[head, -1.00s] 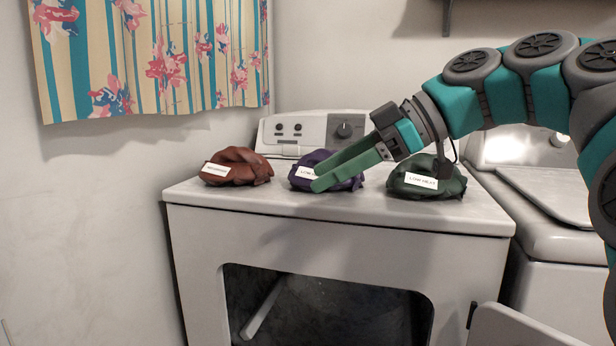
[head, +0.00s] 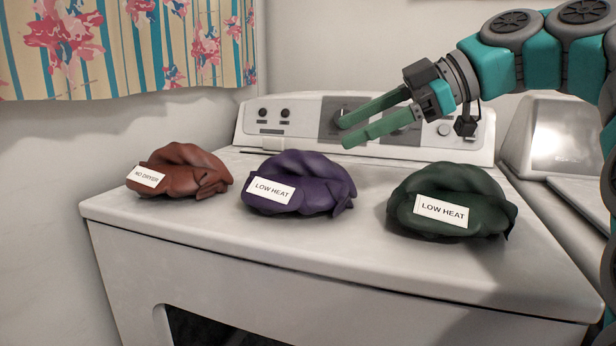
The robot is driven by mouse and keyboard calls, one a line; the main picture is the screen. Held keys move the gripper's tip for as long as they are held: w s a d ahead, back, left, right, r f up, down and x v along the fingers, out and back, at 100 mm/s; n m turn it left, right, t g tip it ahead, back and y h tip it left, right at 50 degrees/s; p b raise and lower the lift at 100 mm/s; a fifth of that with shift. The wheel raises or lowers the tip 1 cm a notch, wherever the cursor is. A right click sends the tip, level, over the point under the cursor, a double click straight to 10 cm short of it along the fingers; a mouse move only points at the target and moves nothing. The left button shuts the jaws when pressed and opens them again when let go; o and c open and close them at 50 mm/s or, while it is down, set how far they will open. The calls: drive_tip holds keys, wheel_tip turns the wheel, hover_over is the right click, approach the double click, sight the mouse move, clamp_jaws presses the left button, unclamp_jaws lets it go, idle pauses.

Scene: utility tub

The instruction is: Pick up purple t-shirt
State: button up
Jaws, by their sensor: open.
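The purple t-shirt (head: 312,180) lies crumpled on top of the white dryer (head: 350,245), in the middle of a row of three garments. A white tag reading LOW HEAT is on its front left. My gripper (head: 341,133) is open and empty. Its two green fingers point left and slightly down, and in the picture they show above and to the right of the purple t-shirt, in front of the control panel. The gripper appears apart from the shirt, and the shirt is in full view.
A red-brown garment (head: 190,173) tagged NO DRYER lies to the left. A dark green garment (head: 465,190) tagged LOW HEAT lies to the right. The control panel (head: 290,125) rises behind them. A patterned curtain (head: 120,50) hangs at upper left. Bare dryer top separates the garments.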

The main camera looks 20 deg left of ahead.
sight(309, 152)
drive_tip(key=shift+w+a+f, duration=0.2)
drive_tip(key=shift+a+f, duration=0.05)
drive_tip(key=shift+a, duration=0.45)
drive_tip(key=shift+x, duration=3.25)
drive_tip(key=shift+d+f, duration=0.15)
drive_tip(key=shift+f, duration=0.05)
drive_tip(key=shift+c, duration=0.3)
clamp_jaws()
